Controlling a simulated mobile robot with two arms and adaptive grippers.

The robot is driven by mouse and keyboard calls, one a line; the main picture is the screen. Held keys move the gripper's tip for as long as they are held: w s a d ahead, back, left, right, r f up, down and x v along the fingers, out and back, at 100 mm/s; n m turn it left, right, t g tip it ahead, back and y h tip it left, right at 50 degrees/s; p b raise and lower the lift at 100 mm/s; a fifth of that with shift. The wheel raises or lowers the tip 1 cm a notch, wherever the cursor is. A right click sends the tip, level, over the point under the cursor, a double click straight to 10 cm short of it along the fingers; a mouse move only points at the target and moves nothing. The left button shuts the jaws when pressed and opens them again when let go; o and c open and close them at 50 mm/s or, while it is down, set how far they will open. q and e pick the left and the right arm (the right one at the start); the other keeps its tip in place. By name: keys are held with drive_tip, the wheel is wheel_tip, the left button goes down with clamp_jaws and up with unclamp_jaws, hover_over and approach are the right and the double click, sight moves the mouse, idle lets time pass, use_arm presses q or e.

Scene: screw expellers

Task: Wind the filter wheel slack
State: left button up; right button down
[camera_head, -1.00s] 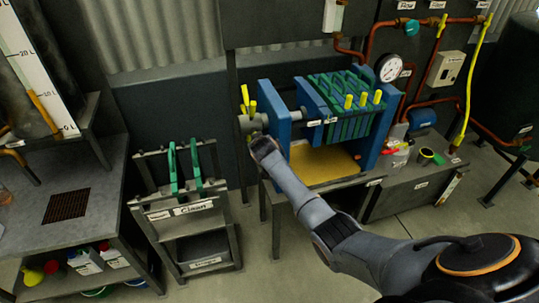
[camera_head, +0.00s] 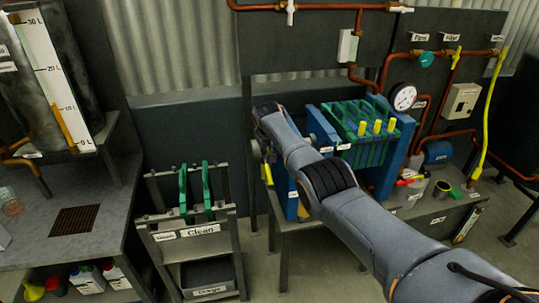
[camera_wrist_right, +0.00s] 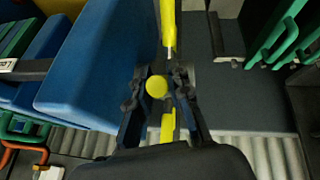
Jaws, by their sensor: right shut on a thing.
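The filter press has blue end blocks (camera_head: 324,128) and green plates (camera_head: 365,125). Its wheel, with yellow handles (camera_head: 267,174), is at the press's left end, mostly hidden behind my right arm in the head view. In the right wrist view, my right gripper (camera_wrist_right: 158,98) is shut on a yellow handle (camera_wrist_right: 157,87) of the wheel, seen end-on between the fingers. Another yellow handle (camera_wrist_right: 168,25) points away above it, and more yellow shows below. The blue end block also shows on the left there (camera_wrist_right: 95,65). My left gripper is not in view.
A rack labelled Clean (camera_head: 200,231) holds green plates left of the press. A pressure gauge (camera_head: 403,97) and copper pipes are at the back right. A grey bench (camera_head: 95,225) stands at left. Some floor is clear between rack and press.

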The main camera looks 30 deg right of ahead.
drive_tip(key=shift+w+r, duration=0.1)
drive_tip(key=shift+r, duration=0.1)
idle(0.3)
drive_tip(key=c, duration=1.2)
unclamp_jaws()
drive_tip(key=shift+f, duration=0.15)
drive_tip(key=v, duration=1.2)
